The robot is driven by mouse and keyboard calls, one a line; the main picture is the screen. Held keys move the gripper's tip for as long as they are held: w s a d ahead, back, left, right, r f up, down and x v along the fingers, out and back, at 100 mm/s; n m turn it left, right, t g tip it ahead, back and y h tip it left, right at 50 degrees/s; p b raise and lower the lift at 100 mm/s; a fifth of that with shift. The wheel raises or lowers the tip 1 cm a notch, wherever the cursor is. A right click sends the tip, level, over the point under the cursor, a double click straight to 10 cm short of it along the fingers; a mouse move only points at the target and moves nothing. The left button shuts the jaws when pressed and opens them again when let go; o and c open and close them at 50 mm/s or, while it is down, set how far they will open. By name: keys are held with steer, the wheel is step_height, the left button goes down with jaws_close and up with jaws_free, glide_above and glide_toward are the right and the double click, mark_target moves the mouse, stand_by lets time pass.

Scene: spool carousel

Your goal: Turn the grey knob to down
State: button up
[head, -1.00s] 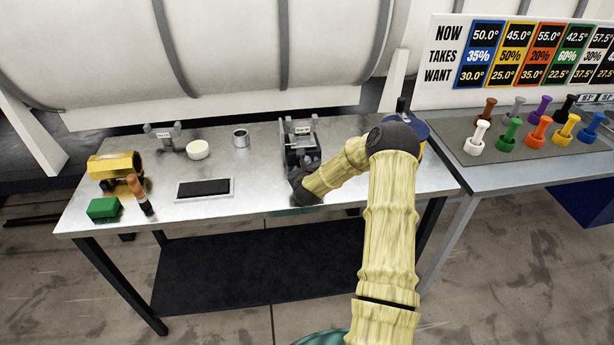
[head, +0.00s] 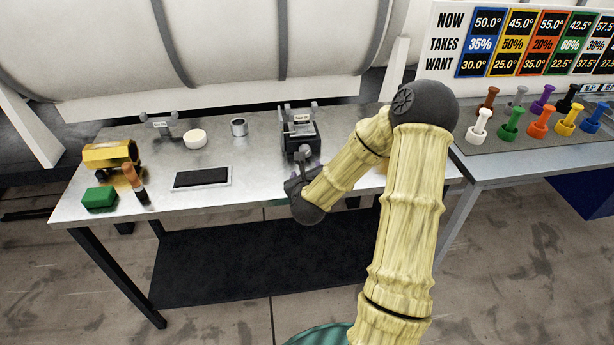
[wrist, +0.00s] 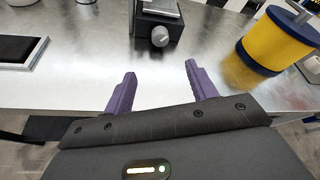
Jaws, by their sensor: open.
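The grey knob (wrist: 160,36) is on the front face of a small black device (wrist: 142,25) on the metal table. A pale mark shows on the knob, but its pointing direction is too small to tell. In the head view the device (head: 298,132) stands near the table's middle, with the knob (head: 304,152) at its front, just above my wrist. My gripper (wrist: 158,72) is open, its two purple fingers apart and empty. The knob lies beyond the fingertips, roughly midway between them, with a gap. In the head view my arm hides much of the gripper.
A yellow and blue spool (wrist: 272,45) stands right of the device. A black-topped pad (head: 203,178), a white round piece (head: 195,138), a metal cup (head: 239,127), a green block (head: 99,197) and a yellow cylinder (head: 110,156) lie left. Bare tabletop separates the fingers from the device.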

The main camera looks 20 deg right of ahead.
steer(key=shift+s+a+r, duration=0.2)
steer(key=shift+s+r, duration=0.05)
steer(key=shift+s, duration=0.35)
steer(key=shift+a, duration=0.1)
